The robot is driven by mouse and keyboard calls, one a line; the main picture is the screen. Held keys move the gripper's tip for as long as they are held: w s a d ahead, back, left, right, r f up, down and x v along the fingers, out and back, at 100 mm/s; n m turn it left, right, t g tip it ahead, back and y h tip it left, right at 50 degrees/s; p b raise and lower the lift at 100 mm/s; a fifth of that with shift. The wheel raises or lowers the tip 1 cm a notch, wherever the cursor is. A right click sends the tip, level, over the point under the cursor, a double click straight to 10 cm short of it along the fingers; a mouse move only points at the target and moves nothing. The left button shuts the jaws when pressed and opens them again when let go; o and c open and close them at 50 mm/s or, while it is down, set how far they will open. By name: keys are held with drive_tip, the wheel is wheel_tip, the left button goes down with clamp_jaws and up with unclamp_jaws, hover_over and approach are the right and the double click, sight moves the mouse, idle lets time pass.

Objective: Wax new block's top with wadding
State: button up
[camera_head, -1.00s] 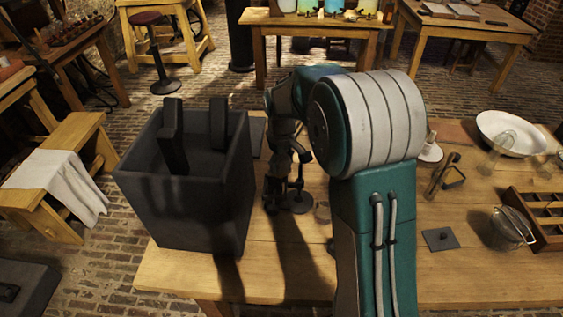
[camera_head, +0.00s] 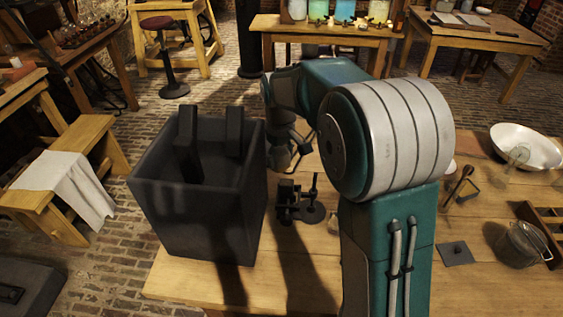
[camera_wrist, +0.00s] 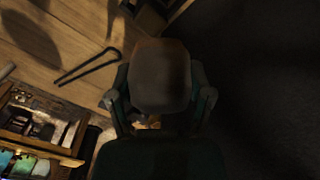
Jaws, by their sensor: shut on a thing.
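My gripper (camera_wrist: 160,97) is shut on a brown, rounded pad (camera_wrist: 160,72), which looks like the wadding. The pad fills the space between the two fingers in the wrist view. In the head view my gripper is small, dark and partly hidden behind my arm, above the table, right of the dark box. A small black fixture (camera_head: 287,203) with an upright post on a round base (camera_head: 311,213) stands on the table below it. I cannot tell which thing is the new block, and its top is not clearly shown.
A tall dark open box (camera_head: 205,225) with two upright dark slabs (camera_head: 187,140) stands at the table's left. A flat dark plate (camera_head: 456,253), a glass jar (camera_head: 521,245), a white bowl (camera_head: 527,143) and a wooden rack (camera_head: 545,226) lie right of my arm.

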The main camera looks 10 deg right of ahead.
drive_tip(key=shift+a+r, duration=0.2)
drive_tip(key=shift+r, duration=0.8)
drive_tip(key=shift+d+r, duration=0.1)
drive_tip(key=shift+d, duration=0.15)
drive_tip(key=shift+a, duration=0.15)
drive_tip(key=shift+s, duration=0.1)
